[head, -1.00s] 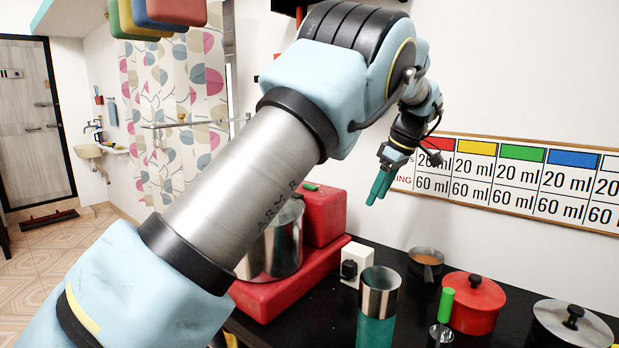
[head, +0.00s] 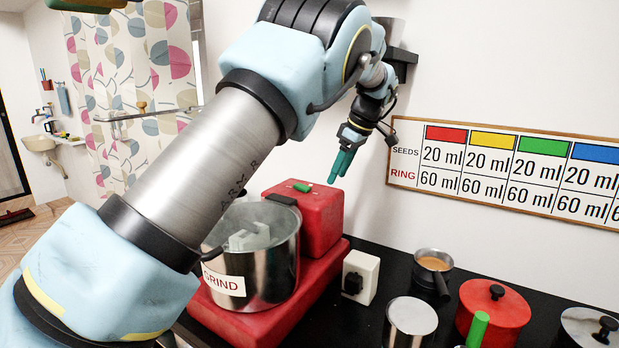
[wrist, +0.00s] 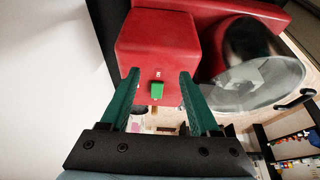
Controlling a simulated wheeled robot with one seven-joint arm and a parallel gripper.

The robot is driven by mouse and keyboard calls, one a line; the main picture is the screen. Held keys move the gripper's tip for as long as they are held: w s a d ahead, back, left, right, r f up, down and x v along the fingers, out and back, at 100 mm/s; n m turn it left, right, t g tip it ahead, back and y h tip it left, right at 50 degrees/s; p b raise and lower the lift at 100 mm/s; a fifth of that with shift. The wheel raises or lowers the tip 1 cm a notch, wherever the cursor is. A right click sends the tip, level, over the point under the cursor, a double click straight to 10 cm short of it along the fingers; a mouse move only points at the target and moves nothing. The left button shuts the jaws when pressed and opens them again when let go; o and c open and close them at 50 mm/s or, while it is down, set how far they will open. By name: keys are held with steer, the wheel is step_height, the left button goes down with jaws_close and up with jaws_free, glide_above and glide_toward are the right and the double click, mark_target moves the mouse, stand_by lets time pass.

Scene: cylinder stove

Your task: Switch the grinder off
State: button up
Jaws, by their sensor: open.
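The grinder has a red base (head: 330,275), a red box (head: 320,225) at its back and a steel pot (head: 262,275) labelled GRIND. A green switch (head: 302,187) sits on top of the box. It also shows in the wrist view (wrist: 157,90), below a small pale marking too small to read surely. My gripper (head: 340,167) is above the box, to the right of the switch in the head view. In the wrist view my gripper (wrist: 159,74) is open and empty, with the switch seen between its two green fingers. I see no contact with the switch.
Right of the grinder are a white socket box (head: 360,277), a small pan (head: 434,263), a steel-topped container (head: 410,318) and a red lidded pot (head: 491,305) on the black counter (head: 400,270). A measure chart (head: 500,172) hangs on the wall behind. My arm hides part of the grinder.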

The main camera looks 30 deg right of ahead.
steer(key=p, duration=0.3)
glide_above(308, 188)
steer(key=s+d, duration=0.1)
steer(key=s, duration=0.1)
steer(key=shift+s, duration=0.1)
steer(key=x, duration=0.3)
steer(key=shift+f+p, duration=0.35)
steer(key=shift+f, duration=0.6)
jaws_close()
